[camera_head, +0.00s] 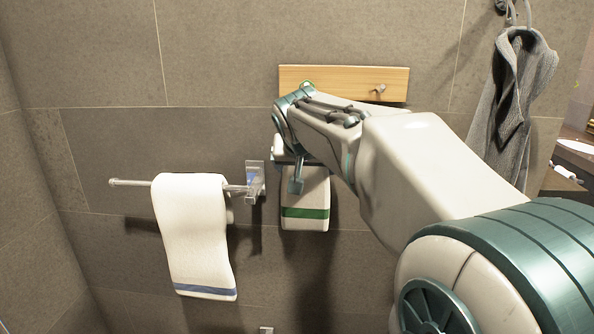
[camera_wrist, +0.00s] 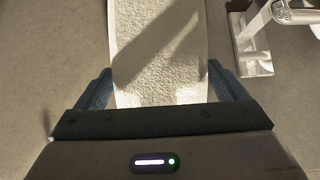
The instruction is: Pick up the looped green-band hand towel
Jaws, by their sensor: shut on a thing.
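The white hand towel with a green band (camera_head: 305,213) hangs in front of the wall below the wooden peg board, its upper part hidden behind my arm. My gripper (camera_head: 296,178) is at the towel's upper part. In the wrist view, the towel's pale textured cloth (camera_wrist: 158,45) runs between the two fingers of my gripper (camera_wrist: 160,92), which is shut on it. The loop and whatever it hangs from are hidden, so I cannot tell whether it is still on a peg.
A wooden board (camera_head: 340,78) with a metal peg (camera_head: 379,88) is on the wall. A metal rail (camera_head: 130,183) holds a blue-striped white towel (camera_head: 190,225) at left. A grey towel (camera_head: 512,105) hangs from a hook at right. The rail's wall mount (camera_wrist: 247,45) is close by.

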